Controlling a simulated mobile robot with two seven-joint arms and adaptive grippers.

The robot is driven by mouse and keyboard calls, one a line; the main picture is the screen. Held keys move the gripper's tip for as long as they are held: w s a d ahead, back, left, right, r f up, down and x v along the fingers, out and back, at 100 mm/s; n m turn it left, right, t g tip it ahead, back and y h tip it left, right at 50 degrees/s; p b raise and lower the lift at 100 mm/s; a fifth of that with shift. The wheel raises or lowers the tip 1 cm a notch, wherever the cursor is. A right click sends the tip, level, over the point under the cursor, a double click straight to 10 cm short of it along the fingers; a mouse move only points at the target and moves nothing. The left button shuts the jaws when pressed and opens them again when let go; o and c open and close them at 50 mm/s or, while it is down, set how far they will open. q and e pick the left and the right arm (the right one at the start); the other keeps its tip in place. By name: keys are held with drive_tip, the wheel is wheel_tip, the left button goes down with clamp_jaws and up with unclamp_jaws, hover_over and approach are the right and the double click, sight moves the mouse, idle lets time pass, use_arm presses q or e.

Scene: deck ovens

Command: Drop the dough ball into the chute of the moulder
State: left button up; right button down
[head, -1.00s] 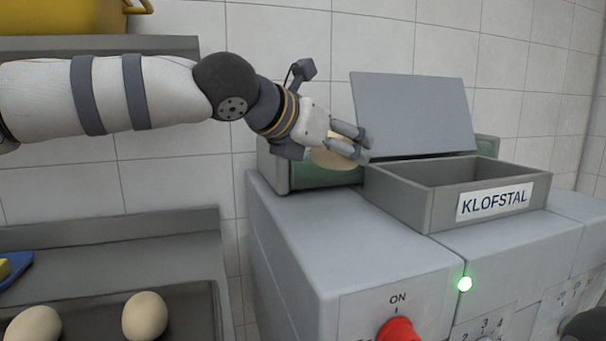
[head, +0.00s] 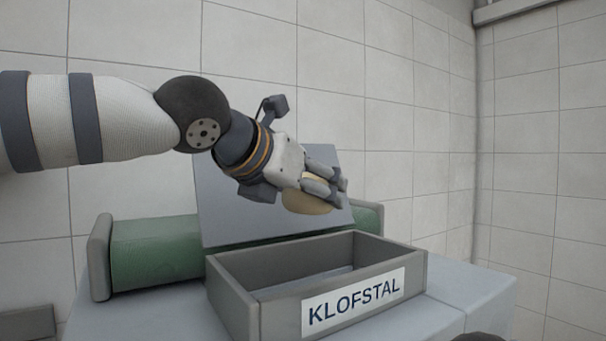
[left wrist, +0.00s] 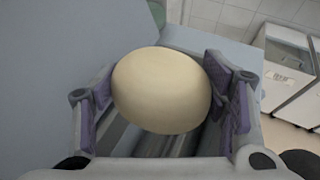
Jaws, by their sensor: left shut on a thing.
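My left gripper (head: 338,186) is shut on a pale, rounded dough ball (head: 305,203). It holds the ball above the moulder's chute (head: 242,300), an open grey box labelled KLOFSTAL, and in front of the tilted grey plate behind it. In the left wrist view the dough ball (left wrist: 160,90) sits between the two purple-padded fingers, with grey surfaces of the machine below it. The ball is apart from the chute walls in the head view. My right gripper is not in view.
The upright grey plate (head: 225,215) stands at the back of the chute. A green roller (head: 155,250) lies behind and left of it. The moulder's flat top (head: 455,300) is clear to the right. A white appliance (left wrist: 285,70) stands farther off in the left wrist view.

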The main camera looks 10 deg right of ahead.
sight(308, 209)
use_arm(q)
drive_tip(key=shift+f, duration=1.5)
drive_tip(key=o, duration=1.3)
drive_tip(key=v, duration=1.2)
